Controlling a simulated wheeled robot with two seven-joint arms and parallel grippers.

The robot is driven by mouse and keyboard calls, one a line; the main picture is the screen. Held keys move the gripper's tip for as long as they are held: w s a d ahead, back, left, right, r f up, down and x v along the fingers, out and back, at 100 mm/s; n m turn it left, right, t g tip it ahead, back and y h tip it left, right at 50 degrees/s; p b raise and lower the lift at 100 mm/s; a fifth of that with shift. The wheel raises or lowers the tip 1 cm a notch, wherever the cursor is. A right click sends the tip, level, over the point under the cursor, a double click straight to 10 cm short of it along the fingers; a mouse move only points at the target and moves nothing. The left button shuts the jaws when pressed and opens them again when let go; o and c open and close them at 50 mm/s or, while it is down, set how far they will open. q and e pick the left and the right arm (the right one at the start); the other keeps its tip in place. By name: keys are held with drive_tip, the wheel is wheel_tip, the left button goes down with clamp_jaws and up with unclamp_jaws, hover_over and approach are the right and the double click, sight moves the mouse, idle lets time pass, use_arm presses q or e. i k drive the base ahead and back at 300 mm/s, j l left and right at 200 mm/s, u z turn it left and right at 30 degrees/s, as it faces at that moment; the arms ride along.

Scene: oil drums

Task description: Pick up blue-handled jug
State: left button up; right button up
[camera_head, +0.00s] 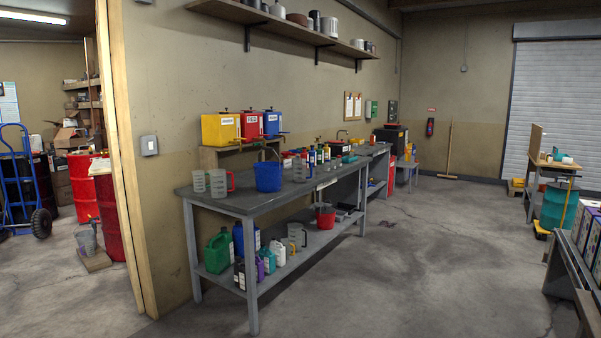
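I cannot make out a jug with a clearly blue handle. A clear measuring jug (198,181) stands at the left end of the grey workbench (245,200); its handle colour is not clear. Beside it is a clear jug with a red handle (217,184). Another clear jug (299,169) stands right of a blue bucket (268,177). A jug with a yellowish handle (295,238) is on the bench's lower shelf. A greyish jug-like container (86,241) is low by the red drums at left; its handle is unclear. Neither gripper is in view.
Yellow, red and blue oil containers (247,126) sit on a raised stand behind the bench. A wooden door frame (120,150) separates the drum area, with a blue hand truck (25,180). The concrete floor (400,260) right of the bench is open.

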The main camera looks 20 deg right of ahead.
sight(299, 164)
drive_tip(key=i+l+z, duration=0.2)
drive_tip(key=i, duration=0.15)
drive_tip(key=i+z, duration=0.2)
drive_tip(key=i, duration=0.2)
drive_tip(key=i+l+z, duration=0.1)
drive_tip(key=i, duration=1.05)
drive_tip(key=i+l+z, duration=0.1)
drive_tip(key=i, duration=1.05)
